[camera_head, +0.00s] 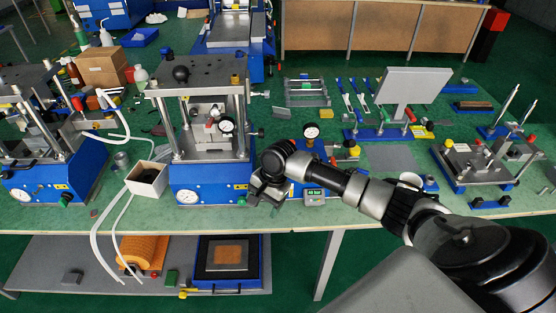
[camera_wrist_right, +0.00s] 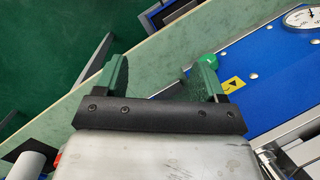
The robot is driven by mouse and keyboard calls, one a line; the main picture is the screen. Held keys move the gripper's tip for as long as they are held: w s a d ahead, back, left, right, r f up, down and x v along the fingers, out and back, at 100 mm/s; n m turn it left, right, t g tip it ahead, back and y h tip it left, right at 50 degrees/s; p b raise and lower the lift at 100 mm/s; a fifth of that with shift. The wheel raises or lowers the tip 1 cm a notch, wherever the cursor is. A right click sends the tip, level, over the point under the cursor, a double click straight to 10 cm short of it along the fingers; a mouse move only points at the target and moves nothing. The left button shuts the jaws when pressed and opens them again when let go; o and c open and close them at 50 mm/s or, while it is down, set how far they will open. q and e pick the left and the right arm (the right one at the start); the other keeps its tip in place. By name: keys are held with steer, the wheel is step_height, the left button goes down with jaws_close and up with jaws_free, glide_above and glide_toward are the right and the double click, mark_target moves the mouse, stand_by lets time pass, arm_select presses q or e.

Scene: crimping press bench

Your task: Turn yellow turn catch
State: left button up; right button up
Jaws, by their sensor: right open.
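My right gripper (camera_head: 262,194) is at the right front corner of the blue-based press (camera_head: 200,182). In the right wrist view its two green fingers (camera_wrist_right: 162,68) are apart with nothing between them, over the green bench edge. A green knob (camera_wrist_right: 209,60) shows just beyond the right finger. A yellow label with a black mark (camera_wrist_right: 234,84) lies on the press's blue face; it also shows in the head view (camera_head: 240,187). A small yellow piece (camera_head: 235,79) shows at the press's upper right. I cannot tell which yellow part is the turn catch. My left gripper is out of view.
A white open box (camera_head: 147,177) and pale hoses (camera_head: 97,232) are left of the press. A gauge (camera_head: 311,132) and a small display (camera_head: 315,195) are near my right arm. A grey flat panel (camera_head: 413,84) stands farther right. A shelf (camera_head: 60,262) is below.

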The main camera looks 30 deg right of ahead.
steer(key=w+d+r+m+t, duration=0.1)
steer(key=w+d+r+m, duration=0.3)
steer(key=d+r+m, duration=0.3)
steer(key=w+d+r+m+t, duration=0.1)
steer(key=w+d+r+m, duration=0.3)
steer(key=d, duration=0.4)
steer(key=shift+y, duration=0.4)
steer(key=x, duration=1)
steer(key=shift+w+d+f, duration=0.1)
steer(key=shift+f, duration=0.15)
steer(key=c, duration=0.9)
